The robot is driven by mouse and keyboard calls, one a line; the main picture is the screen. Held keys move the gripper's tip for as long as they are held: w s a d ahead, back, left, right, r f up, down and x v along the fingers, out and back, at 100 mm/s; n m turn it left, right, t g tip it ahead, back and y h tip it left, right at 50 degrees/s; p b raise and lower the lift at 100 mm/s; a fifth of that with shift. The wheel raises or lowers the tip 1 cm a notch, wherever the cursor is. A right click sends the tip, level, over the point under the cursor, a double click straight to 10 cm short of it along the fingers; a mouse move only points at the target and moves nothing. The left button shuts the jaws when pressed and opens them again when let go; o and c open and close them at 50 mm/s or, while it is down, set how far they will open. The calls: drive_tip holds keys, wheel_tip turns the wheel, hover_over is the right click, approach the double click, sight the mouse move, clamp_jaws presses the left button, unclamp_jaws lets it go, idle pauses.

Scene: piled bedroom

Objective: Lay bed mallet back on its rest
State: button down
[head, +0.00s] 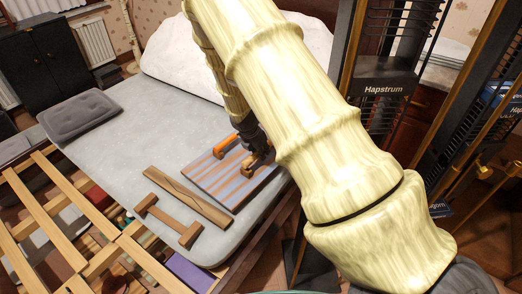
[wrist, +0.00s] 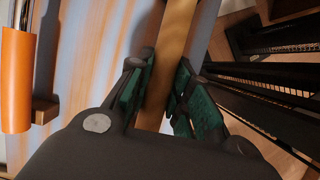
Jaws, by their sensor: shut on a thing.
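My gripper (wrist: 160,100) is shut on a tan wooden bar (wrist: 176,35), which looks like the handle of the bed mallet. The bar runs between the green finger pads in the wrist view. In the head view my gripper (head: 257,146) is low over the right part of a striped board (head: 207,187) on the bed. Brown wooden pieces (head: 248,167) show just below it. I cannot tell which are mallet and which are rest, or whether they touch. My arm hides part of this area.
An orange-handled tool (head: 226,146) lies on the board's left side; it also shows in the wrist view (wrist: 16,80). A plank (head: 187,197) and an H-shaped wooden piece (head: 168,221) lie on the grey mattress (head: 150,110). Dark racks (head: 380,100) stand close at the right.

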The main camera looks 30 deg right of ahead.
drive_tip(key=shift+f, duration=0.7)
drive_tip(key=c, duration=1.2)
unclamp_jaws()
drive_tip(key=shift+p+v, duration=3.25)
drive_tip(key=shift+v, duration=0.75)
